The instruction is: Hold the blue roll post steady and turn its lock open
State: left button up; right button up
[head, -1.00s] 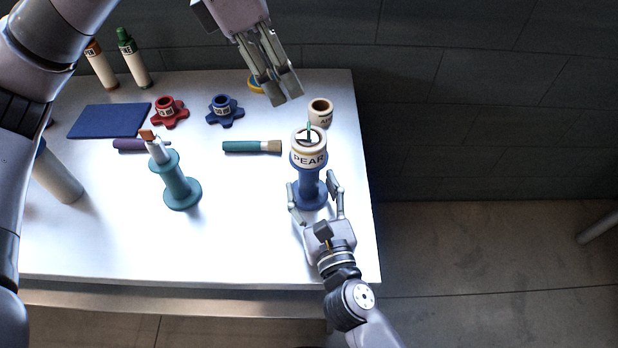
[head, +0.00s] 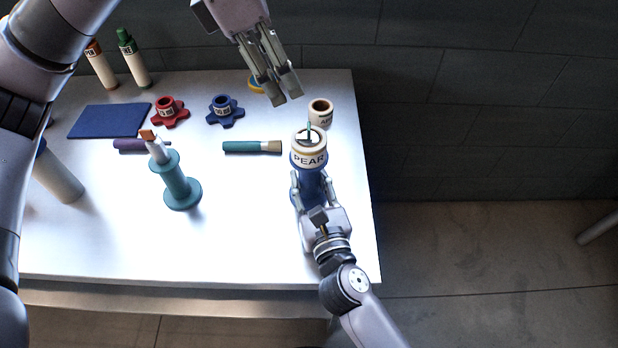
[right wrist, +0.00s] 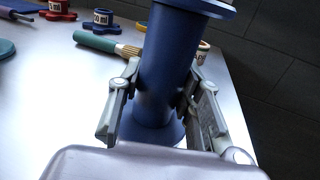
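The blue roll post (head: 311,190) stands upright near the table's right edge. A cream roll labelled PEAR (head: 310,152) sits on top of it. A small green and dark piece (head: 309,131) shows in the roll's top opening; I cannot tell whether it is the lock. My right gripper (head: 310,182) is around the post's column from the front. In the right wrist view its fingers lie against both sides of the blue column (right wrist: 165,75), above the round base. My left gripper (head: 284,98) hangs empty above the table's back, behind and left of the post, fingers slightly apart.
A cream ring (head: 320,113) stands just behind the post. Left of it are a teal brush (head: 250,147), a blue star knob (head: 224,111), a red star knob (head: 169,112) and a teal post (head: 178,185). The table's front middle (head: 230,240) is clear.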

grip_shut()
dwell(1.3)
